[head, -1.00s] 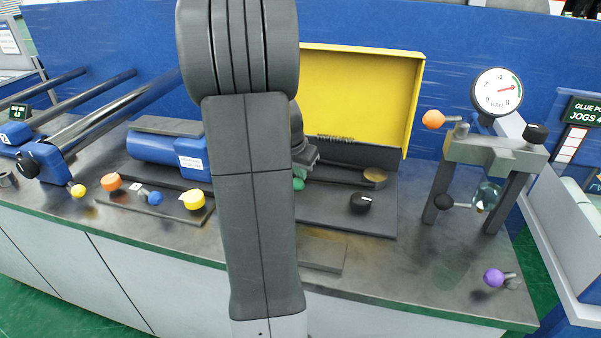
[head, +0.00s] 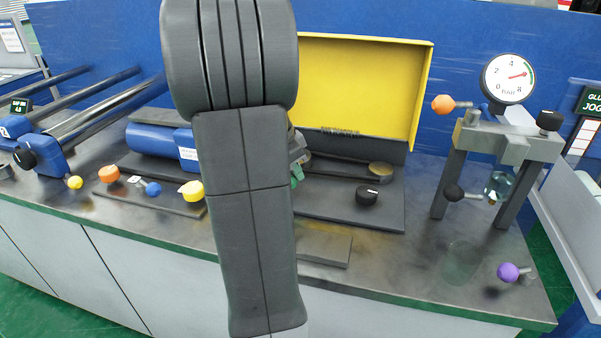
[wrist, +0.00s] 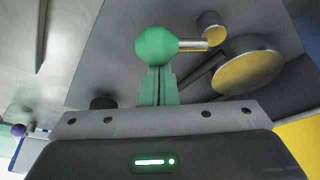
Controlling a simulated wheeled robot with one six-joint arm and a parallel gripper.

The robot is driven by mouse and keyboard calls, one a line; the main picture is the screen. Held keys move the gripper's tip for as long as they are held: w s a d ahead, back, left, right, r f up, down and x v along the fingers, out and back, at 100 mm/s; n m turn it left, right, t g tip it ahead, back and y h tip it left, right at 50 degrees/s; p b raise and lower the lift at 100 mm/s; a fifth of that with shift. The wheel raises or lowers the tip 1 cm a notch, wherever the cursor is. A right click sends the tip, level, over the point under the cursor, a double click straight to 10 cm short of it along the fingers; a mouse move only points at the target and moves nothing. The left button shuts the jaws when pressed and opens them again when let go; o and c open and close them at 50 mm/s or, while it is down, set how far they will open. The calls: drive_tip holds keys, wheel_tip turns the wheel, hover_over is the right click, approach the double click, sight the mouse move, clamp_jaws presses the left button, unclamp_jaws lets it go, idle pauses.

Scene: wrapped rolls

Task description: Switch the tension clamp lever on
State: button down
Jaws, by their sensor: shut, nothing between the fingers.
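A green ball knob (wrist: 155,46) on a short metal stem shows in the wrist view, just beyond my fingertips. My gripper (wrist: 157,72) has its green fingers shut with nothing between them. They point at the knob; I cannot tell whether they touch it. In the head view my gripper (head: 297,174) is partly hidden behind my arm, above the bench, and the green knob is hard to separate from it. No readable label shows which lever is the tension clamp.
A black knob (head: 367,195) and a yellow open cover (head: 365,85) are right of my gripper. Orange (head: 109,174), blue (head: 153,188) and yellow (head: 191,190) knobs are left. A gauge stand (head: 510,148) and purple knob (head: 508,271) are far right.

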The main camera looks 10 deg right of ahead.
drive_tip(key=shift+s+a+m+g, duration=0.3)
drive_tip(key=shift+a+m+g, duration=0.15)
drive_tip(key=shift+m, duration=0.45)
drive_tip(key=shift+a+b, duration=0.25)
drive_tip(key=shift+b, duration=0.05)
drive_tip(key=shift+s+a, duration=0.1)
drive_tip(key=d, duration=0.3)
drive_tip(key=shift+w+d+r, duration=0.15)
drive_tip(key=shift+w+r, duration=0.05)
drive_tip(key=shift+r, duration=0.2)
drive_tip(key=shift+w+d+r+p, duration=0.15)
drive_tip(key=shift+r+p, duration=0.2)
drive_tip(key=shift+r, duration=0.4)
drive_tip(key=v, duration=0.8)
drive_tip(key=shift+a+r+p, duration=0.15)
drive_tip(key=shift+a+p, duration=0.1)
drive_tip(key=shift+p, duration=0.1)
